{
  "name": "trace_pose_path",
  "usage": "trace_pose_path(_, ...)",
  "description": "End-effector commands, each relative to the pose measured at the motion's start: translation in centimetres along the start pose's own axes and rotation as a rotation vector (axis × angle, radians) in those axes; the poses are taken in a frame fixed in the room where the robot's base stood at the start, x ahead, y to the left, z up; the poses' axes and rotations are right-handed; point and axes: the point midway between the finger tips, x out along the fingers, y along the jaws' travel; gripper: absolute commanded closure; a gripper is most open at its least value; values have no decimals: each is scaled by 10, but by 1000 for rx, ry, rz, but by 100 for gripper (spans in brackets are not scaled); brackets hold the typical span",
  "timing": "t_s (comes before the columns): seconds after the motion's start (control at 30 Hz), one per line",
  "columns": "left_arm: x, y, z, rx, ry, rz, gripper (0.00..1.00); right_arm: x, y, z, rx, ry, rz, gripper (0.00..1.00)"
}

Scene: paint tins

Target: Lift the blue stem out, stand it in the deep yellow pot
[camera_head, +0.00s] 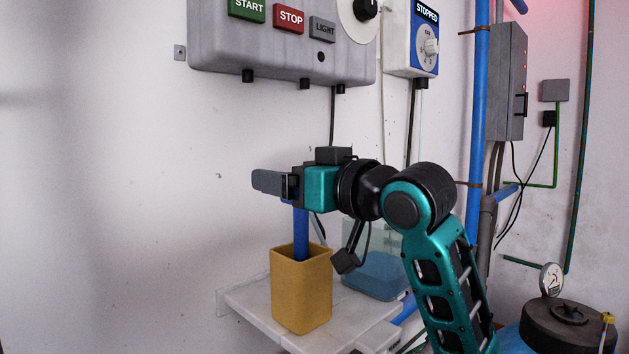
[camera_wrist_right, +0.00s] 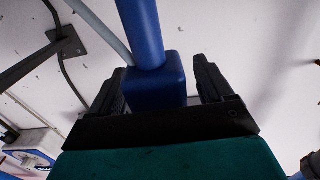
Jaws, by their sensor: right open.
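The blue stem (camera_head: 300,234) stands upright with its lower end inside the deep yellow pot (camera_head: 301,297), so its foot is hidden. The pot stands on a pale shelf. My right gripper (camera_head: 268,183) is level above the pot, at the top of the stem. In the right wrist view, the stem's square blue block (camera_wrist_right: 155,86) and round shaft (camera_wrist_right: 138,32) sit between the two fingers of my right gripper (camera_wrist_right: 158,88). The fingers are open, with a gap at the right of the block; contact on the left is unclear. My left gripper is out of view.
The pale shelf (camera_head: 250,302) also holds a clear container with blue-teal contents (camera_head: 372,275) behind my arm. A grey control box (camera_head: 275,47) is on the wall above. A blue pipe (camera_head: 475,120) runs at right. The left side is clear.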

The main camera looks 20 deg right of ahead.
Motion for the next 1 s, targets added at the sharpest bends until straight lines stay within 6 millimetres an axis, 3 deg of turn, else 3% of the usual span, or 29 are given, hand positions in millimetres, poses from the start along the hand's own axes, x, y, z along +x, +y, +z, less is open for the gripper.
trace_pose_path(0.17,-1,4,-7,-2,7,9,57,-26,0,0,-4,3,2,20)
trace_pose_path(0.4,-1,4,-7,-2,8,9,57,-81,0,0,-6,2,3,20)
trace_pose_path(0.6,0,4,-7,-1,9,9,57,-115,1,0,-1,0,3,20)
trace_pose_path(0.8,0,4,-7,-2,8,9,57,-128,0,0,-1,0,1,20)
trace_pose_path(1.0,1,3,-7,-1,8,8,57,-129,0,0,0,0,0,20)
